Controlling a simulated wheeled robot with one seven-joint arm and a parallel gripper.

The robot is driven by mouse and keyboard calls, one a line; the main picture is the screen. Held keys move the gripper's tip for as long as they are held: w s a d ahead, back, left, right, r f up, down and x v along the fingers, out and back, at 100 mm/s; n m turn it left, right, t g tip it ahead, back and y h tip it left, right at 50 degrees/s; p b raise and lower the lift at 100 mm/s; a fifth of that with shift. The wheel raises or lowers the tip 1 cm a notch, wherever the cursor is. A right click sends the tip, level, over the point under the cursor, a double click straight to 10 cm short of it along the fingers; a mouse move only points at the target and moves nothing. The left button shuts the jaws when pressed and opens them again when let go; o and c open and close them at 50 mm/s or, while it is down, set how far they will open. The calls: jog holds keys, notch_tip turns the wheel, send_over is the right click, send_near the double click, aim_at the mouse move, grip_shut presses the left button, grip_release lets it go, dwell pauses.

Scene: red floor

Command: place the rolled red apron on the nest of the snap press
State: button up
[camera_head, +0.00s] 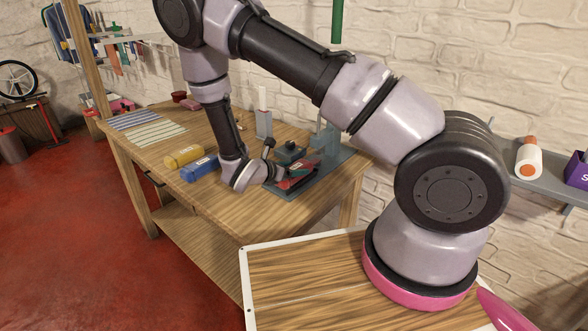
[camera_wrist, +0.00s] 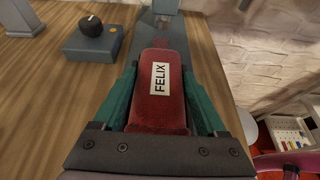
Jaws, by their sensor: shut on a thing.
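The rolled red apron (camera_wrist: 158,110) carries a white label reading FELIX. My gripper (camera_wrist: 160,70) is shut on it, with a teal finger on each side. In the head view the apron (camera_head: 299,171) is at the front of the snap press (camera_head: 327,146), over its grey base. In the wrist view the press base (camera_wrist: 212,62) runs under and beyond the roll, and the press column (camera_wrist: 165,6) stands at the far end. The nest cannot be made out. I cannot tell whether the apron touches the press.
A grey box with a black knob (camera_wrist: 92,42) is left of the press. A yellow roll (camera_head: 184,156) and a blue roll (camera_head: 200,169) lie on the wooden bench (camera_head: 150,155), left of my gripper. Striped strips (camera_head: 133,119) lie at the bench's far left. A brick wall stands behind.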

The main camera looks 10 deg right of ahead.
jog(key=shift+f, duration=0.1)
jog(key=o, duration=1.4)
